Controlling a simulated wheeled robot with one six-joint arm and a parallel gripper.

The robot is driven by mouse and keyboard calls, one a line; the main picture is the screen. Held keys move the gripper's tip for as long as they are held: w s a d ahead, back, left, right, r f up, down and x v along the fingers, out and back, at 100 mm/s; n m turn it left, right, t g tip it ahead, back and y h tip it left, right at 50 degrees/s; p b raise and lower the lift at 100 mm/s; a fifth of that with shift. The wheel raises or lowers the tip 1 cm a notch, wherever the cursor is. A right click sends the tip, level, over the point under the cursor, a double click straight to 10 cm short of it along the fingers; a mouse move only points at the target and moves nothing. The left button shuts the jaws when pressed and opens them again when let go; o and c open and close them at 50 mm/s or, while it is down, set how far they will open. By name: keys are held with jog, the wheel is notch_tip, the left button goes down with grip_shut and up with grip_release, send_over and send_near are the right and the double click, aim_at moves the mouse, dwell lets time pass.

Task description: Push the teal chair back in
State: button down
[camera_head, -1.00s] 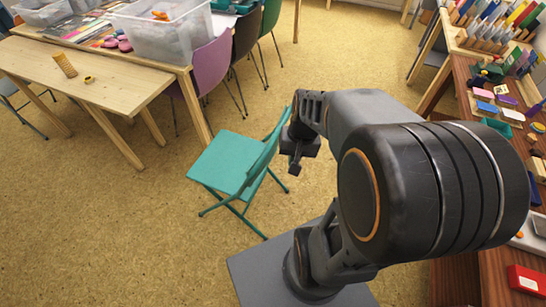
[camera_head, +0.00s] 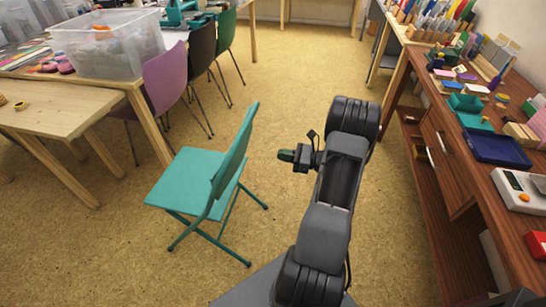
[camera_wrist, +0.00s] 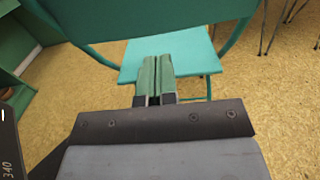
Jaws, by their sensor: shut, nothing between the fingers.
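The teal chair (camera_head: 187,178) stands upright on the floor at the left of centre in the head view, with its seat toward the tables on the left and its backrest toward my arm. My gripper (camera_head: 287,155) is shut and empty, to the right of the backrest with a visible gap in the head view. In the wrist view, the closed fingers (camera_wrist: 155,75) point at the teal chair (camera_wrist: 186,45); its backrest spans the top and its seat lies beyond. I cannot tell from the wrist view how near the fingertips are to the backrest.
A wooden table (camera_head: 55,112) and a purple chair (camera_head: 166,80) stand left of the teal chair. A clear bin (camera_head: 110,45) sits on the table behind. A wooden desk with drawers (camera_head: 455,150) runs along the right. Floor (camera_head: 285,80) beyond my gripper is clear.

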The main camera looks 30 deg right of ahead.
aim_at(243, 148)
jog(key=b+x, duration=0.2)
jog(key=x, duration=1)
jog(key=shift+w+a, duration=0.2)
jog(key=shift+a, duration=0.05)
